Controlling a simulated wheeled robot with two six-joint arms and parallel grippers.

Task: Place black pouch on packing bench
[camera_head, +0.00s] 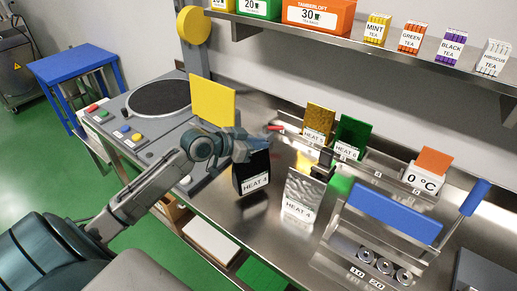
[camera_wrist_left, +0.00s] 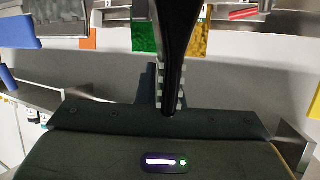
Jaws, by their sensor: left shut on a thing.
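The black pouch (camera_head: 251,167), with a white HEAT 4 label, hangs upright below my left gripper (camera_head: 252,146) in the head view. The gripper is shut on its top edge. In the left wrist view the black pouch (camera_wrist_left: 177,40) shows nearly edge-on at the fingers (camera_wrist_left: 168,95). The steel packing bench (camera_head: 222,208) lies beneath it. I cannot tell whether the pouch's lower edge touches the bench. My right gripper is not in view.
A silver pouch (camera_head: 302,190) stands close to the right of the black one. Gold (camera_head: 319,118) and green (camera_head: 352,132) pouches stand behind. A blue-handled sealer (camera_head: 394,215) is at right, a round-plate machine (camera_head: 158,98) at left. A shelf (camera_head: 350,45) runs above.

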